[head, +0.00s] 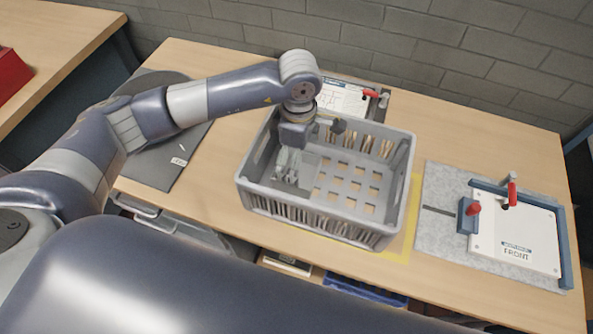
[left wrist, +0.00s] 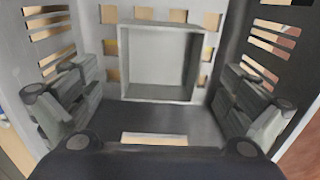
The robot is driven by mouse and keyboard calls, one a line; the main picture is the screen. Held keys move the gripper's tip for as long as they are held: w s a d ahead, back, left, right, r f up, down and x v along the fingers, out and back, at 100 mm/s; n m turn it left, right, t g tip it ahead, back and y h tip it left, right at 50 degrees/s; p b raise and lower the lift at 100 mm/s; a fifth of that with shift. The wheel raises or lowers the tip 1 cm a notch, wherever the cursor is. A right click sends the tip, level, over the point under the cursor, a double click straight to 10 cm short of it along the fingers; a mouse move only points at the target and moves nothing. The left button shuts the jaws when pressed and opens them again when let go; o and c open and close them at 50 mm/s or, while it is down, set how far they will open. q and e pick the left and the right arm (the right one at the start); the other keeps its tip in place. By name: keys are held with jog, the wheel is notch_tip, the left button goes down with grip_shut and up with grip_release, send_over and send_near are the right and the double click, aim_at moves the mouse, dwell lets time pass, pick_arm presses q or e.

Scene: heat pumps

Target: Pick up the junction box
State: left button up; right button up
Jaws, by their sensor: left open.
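The junction box (left wrist: 160,62) is a grey, open-topped square box on the floor of the grey crate (head: 380,233). In the head view, the box (head: 309,166) shows only in part, close to my left gripper. My left gripper (head: 287,172) points down inside the crate, toward its left side. In the left wrist view, the left gripper's (left wrist: 155,113) fingers are spread wide, with the box ahead between them. Nothing is held, and I cannot tell how far the fingertips are from the box. My right gripper is not in view.
The crate's slotted walls surround the left gripper closely. A white panel marked FRONT (head: 515,240) lies in a fixture with red-handled clamps at right. A dark mat (head: 155,158) lies at left. A sheet with a drawing (head: 342,98) lies behind the crate, against the brick-wall side.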

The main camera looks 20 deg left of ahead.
pick_arm(q)
jog(key=f, duration=0.1)
jog(key=f+p, duration=0.1)
jog(key=f, duration=0.1)
jog(key=f+p, duration=0.1)
jog(key=shift+a+f, duration=0.2)
jog(key=shift+a, duration=0.05)
jog(key=shift+f, duration=0.4)
jog(key=shift+c, duration=0.6)
jog(key=c, duration=0.9)
